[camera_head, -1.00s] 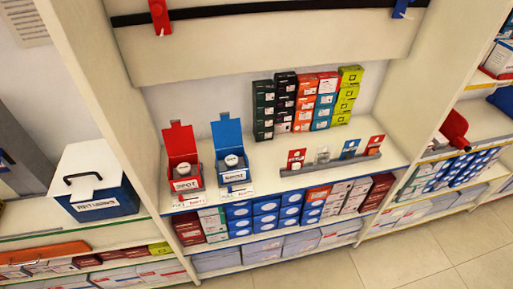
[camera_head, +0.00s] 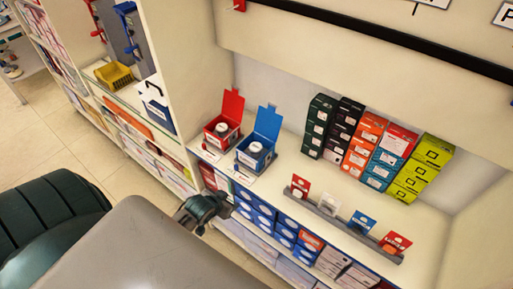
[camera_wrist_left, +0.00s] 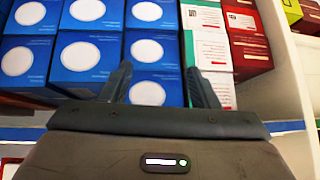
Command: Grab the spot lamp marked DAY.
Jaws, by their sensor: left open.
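Two spot lamps with round white faces sit in open boxes on the shelf in the head view: one lamp (camera_head: 221,127) in a red box (camera_head: 231,105), the other (camera_head: 255,148) in a blue box (camera_head: 267,123). White cards lie in front of both boxes. Their print is too small to read, so I cannot tell which lamp is marked DAY. My left gripper (camera_head: 212,203) is below and left of the boxes, at the shelf's front. In the left wrist view its fingers (camera_wrist_left: 160,88) are apart and empty, facing blue cartons with white discs (camera_wrist_left: 146,54). My right gripper is out of view.
A card rack (camera_head: 346,220) stands along the shelf (camera_head: 290,170), right of the boxes. Stacks of colored cartons (camera_head: 365,145) stand behind it. A black rail (camera_head: 375,37) runs overhead. A blue-white box (camera_head: 157,108) stands beyond the left side panel (camera_head: 190,75).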

